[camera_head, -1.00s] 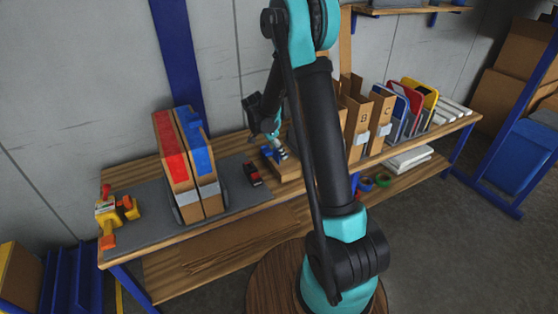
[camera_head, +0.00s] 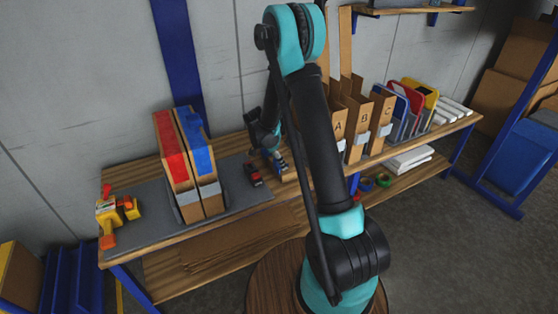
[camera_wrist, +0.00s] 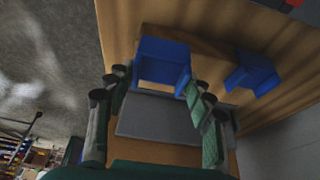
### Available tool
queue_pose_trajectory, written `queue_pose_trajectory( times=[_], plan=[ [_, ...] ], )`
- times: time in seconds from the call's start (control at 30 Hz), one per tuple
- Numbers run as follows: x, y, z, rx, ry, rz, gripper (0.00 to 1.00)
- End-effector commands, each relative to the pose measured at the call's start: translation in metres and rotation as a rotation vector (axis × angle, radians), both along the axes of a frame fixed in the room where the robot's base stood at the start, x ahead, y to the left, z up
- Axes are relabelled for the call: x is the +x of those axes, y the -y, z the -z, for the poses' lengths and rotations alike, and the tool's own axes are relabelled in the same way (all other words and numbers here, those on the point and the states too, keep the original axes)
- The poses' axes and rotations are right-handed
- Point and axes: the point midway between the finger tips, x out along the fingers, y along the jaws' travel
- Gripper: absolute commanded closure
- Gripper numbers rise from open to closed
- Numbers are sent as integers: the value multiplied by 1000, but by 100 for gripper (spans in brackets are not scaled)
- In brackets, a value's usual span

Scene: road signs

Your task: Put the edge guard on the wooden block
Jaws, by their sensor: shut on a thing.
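My gripper (camera_wrist: 160,85) is shut on a blue edge guard (camera_wrist: 160,62), which sits between the fingertips in the wrist view. The wooden block (camera_wrist: 209,46) lies just beyond the held guard. It looks close to the guard, but I cannot tell whether they touch. A second blue piece (camera_wrist: 253,73) is at the block's other end. In the head view my gripper (camera_head: 276,156) is low over the bench, beside my arm. The wooden block (camera_head: 289,175) is mostly hidden there by the gripper and arm.
A red and black tool (camera_head: 254,175) lies just left of the gripper. Lettered cardboard holders (camera_head: 360,125) stand to the right on the wooden bench (camera_head: 132,178).

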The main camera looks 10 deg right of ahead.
Motion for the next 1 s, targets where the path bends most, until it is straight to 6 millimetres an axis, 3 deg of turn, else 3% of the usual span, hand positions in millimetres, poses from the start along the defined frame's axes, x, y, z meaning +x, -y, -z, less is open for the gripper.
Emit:
queue_pose_trajectory(
  times=[0.3, 0.33, 0.5, 0.83, 1.0],
  plan=[
    [0, 0, 6, 0, 0, 0, 76],
    [0, 0, 6, 0, 0, 0, 46],
    [0, 0, 6, 0, 0, 0, 26],
    [0, 0, 5, 0, 0, 0, 26],
    [-1, -2, -11, 0, 0, -1, 26]
  ],
)
